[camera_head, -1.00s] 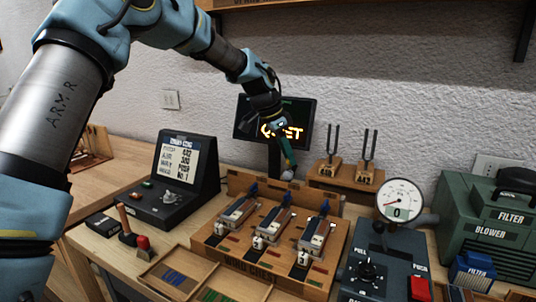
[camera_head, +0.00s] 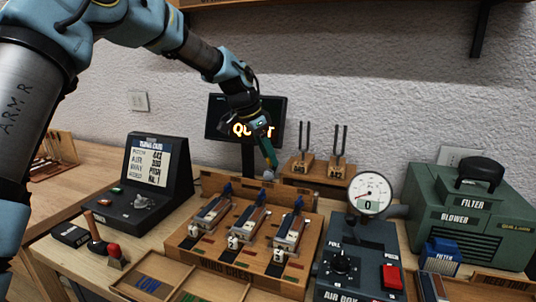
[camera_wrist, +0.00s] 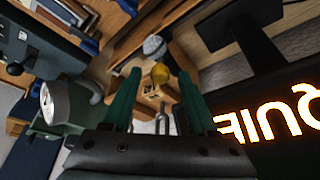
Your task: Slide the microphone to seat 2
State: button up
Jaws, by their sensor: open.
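The microphone (camera_head: 268,175) is a small grey ball behind the back edge of the wind chest, partly hidden in the head view. In the wrist view its grey mesh head (camera_wrist: 153,45) shows beyond my fingertips, with a yellow part (camera_wrist: 160,74) below it between the fingers. My gripper (camera_head: 271,163) points down just above the microphone. In the wrist view its two green fingers (camera_wrist: 160,77) are spread apart, and I see no grip on the microphone. The wind chest (camera_head: 225,264) carries three reed units in a row; I cannot read any seat numbers.
A dark screen (camera_head: 220,118) stands behind my gripper. Two tuning forks (camera_head: 322,150) stand to its right. The gauge (camera_head: 370,193) and air box (camera_head: 345,290) stand right of the chest, the green blower (camera_head: 470,215) farther right. A tuning console (camera_head: 160,180) stands left.

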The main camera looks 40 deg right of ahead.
jog(key=shift+r, duration=0.1)
jog(key=b+v, duration=0.2)
jog(key=v, duration=0.8)
jog(key=shift+r, duration=0.3)
jog(key=shift+a, duration=0.15)
jog(key=w+a+f+n+t+y, duration=0.1)
jog(key=w+a+f+n, duration=0.2)
jog(key=a, duration=0.5)
jog(key=w+a+f+n+t+y, duration=0.1)
jog(key=w+a+f+n, duration=0.2)
jog(key=a, duration=0.6)
jog(key=w+a+f+n, duration=0.2)
jog(key=a+f+n, duration=0.15)
jog(key=a, duration=0.45)
jog(key=s+a+f+n, duration=0.3)
jog(key=a, duration=0.5)
jog(key=s+a+f+n+y, duration=0.1)
jog(key=s+a+f+n, duration=0.2)
jog(key=a, duration=0.6)
jog(key=s+a+f+n+y, duration=0.1)
jog(key=s+a+n, duration=0.3)
jog(key=a, duration=0.4)
jog(key=shift+s+a+f+n+t, duration=0.35)
jog(key=shift+s+f+t, duration=0.05)
jog(key=shift+f, duration=0.5)
